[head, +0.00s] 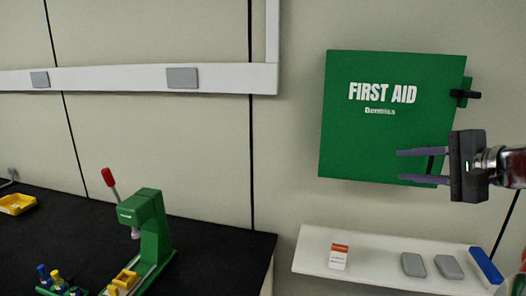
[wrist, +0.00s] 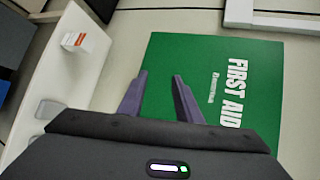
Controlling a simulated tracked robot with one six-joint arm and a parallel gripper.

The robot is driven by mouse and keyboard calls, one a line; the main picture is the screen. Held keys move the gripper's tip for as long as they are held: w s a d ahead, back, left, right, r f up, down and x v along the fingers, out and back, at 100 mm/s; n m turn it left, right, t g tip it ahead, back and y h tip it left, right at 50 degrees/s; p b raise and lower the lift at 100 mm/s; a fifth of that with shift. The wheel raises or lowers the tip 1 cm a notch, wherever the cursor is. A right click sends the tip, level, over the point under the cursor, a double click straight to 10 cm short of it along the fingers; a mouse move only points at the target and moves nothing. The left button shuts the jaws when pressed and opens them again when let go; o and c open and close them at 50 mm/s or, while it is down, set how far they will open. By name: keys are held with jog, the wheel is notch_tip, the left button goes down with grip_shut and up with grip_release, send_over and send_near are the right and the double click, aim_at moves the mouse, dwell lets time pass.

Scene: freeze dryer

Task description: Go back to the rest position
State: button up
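My gripper (head: 420,166) is at the right of the head view, in front of the lower right part of the green first aid cabinet (head: 365,140). Its two purple-grey fingers point left and stand apart with nothing between them. The wrist view also shows the gripper (wrist: 160,80) open and empty, with the cabinet (wrist: 262,75) beyond and to the right of the fingers. The cabinet door looks closed, with a black latch (head: 465,94) on its right side. Most of my arm is outside the head view.
A white shelf (head: 320,262) below the cabinet holds a white and orange box (head: 339,257), two grey pieces (head: 413,265) and a blue item (head: 486,266). A black bench (head: 215,250) at left carries a green press (head: 147,220) with a red-knobbed lever and a yellow tray (head: 17,204).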

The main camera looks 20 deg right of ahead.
jog(key=a+f+n+g+y, duration=0.1)
jog(key=a+f+n+g, duration=0.15)
jog(key=a+f, duration=0.7)
jog(key=a+f+n+g+y, duration=0.25)
jog(key=a+f, duration=0.35)
jog(key=a, duration=0.6)
jog(key=s+a+f+n+g+h, duration=0.3)
jog(key=s+a+f+n+h, duration=0.2)
jog(key=s+a+f+n, duration=0.3)
jog(key=s+a+n, duration=0.2)
jog(key=s+n, duration=0.2)
jog(key=shift+s+a+f+h, duration=0.15)
jog(key=shift+s+f+h, duration=0.1)
jog(key=shift+f+h, duration=0.1)
jog(key=shift+s, duration=0.1)
